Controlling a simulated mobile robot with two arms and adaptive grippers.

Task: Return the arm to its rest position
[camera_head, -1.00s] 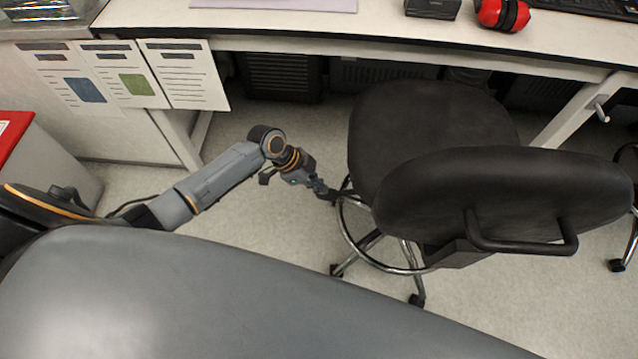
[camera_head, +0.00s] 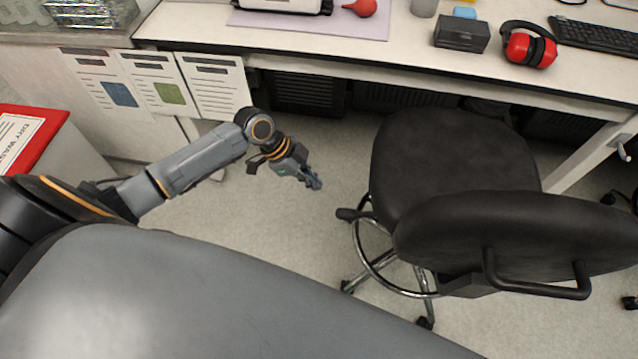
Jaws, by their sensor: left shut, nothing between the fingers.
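My left arm (camera_head: 200,160) comes in from the left, bent at the elbow, in front of the desk. My left gripper (camera_head: 314,183) is at its end, shut and empty, over the open floor. It points right and downward, left of the black chair, with a gap between them. My right gripper is not in the head view.
A black swivel chair (camera_head: 450,165) with a chrome foot ring stands close on the right. The white desk (camera_head: 400,45) runs along the back, bearing red earmuffs (camera_head: 529,46) and a black box (camera_head: 462,34). A red-lidded bin (camera_head: 40,125) stands at left. Floor shows around my gripper.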

